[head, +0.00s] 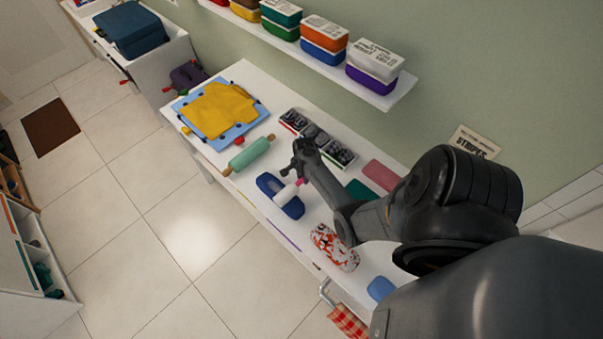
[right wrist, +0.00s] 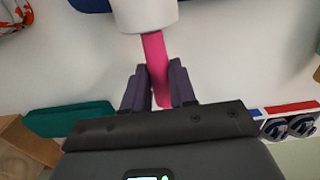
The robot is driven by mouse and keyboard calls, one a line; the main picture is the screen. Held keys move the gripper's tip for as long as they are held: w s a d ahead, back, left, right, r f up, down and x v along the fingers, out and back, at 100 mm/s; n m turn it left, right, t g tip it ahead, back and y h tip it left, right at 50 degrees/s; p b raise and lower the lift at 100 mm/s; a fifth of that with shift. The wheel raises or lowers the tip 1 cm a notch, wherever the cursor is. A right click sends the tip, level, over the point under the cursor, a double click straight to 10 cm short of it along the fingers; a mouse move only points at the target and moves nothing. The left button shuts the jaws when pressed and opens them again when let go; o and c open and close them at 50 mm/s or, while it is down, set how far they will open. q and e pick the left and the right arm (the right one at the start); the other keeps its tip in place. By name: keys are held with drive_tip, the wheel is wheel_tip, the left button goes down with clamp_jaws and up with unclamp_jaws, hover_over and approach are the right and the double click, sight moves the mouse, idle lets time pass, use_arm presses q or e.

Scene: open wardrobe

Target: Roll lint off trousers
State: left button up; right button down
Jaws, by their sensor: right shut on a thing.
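A lint roller with a white roll (head: 287,193) and a pink handle is held by my right gripper (head: 301,182) above the table. In the right wrist view, the pink handle (right wrist: 155,68) lies between the two dark fingers of my right gripper (right wrist: 158,82), which is shut on it. The white roll (right wrist: 145,14) points away from the gripper at the top of that view. Just beyond or below the roll is a dark blue flat item (head: 267,184); I cannot tell whether it is trousers. No trousers show clearly. My left gripper is out of view.
On the white table (head: 228,187) lie a yellow garment on a blue board (head: 240,138), a green rolling pin (head: 249,154), a dark sorted tray (head: 340,153), a red-and-white patterned item (head: 334,247) and a blue item (head: 381,288). A wall shelf (head: 385,98) with boxes runs behind.

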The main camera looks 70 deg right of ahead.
drive_tip(key=shift+s+a+f+p, duration=0.1)
drive_tip(key=shift+s+a+p, duration=0.2)
drive_tip(key=shift+s+p, duration=0.25)
drive_tip(key=shift+s+a+p, duration=0.25)
drive_tip(key=shift+s+p, duration=0.15)
drive_tip(key=shift+s, duration=0.2)
drive_tip(key=shift+s+a+p, duration=0.3)
drive_tip(key=shift+s+p, duration=0.25)
drive_tip(key=shift+p, duration=0.05)
drive_tip(key=shift+s+a+p, duration=0.25)
drive_tip(key=shift+s+p, duration=0.1)
drive_tip(key=shift+s, duration=0.2)
drive_tip(key=shift+w+d, duration=0.2)
drive_tip(key=shift+w, duration=0.15)
drive_tip(key=shift+w+d+b, duration=0.4)
drive_tip(key=shift+w+b, duration=0.2)
drive_tip(key=shift+w, duration=0.2)
drive_tip(key=shift+w+d+b, duration=0.3)
drive_tip(key=shift+w+b, duration=0.15)
drive_tip(key=shift+w, duration=0.15)
drive_tip(key=shift+w+d+b, duration=0.3)
drive_tip(key=shift+w+b, duration=0.05)
drive_tip(key=shift+w, duration=0.2)
drive_tip(key=shift+w, duration=0.1)
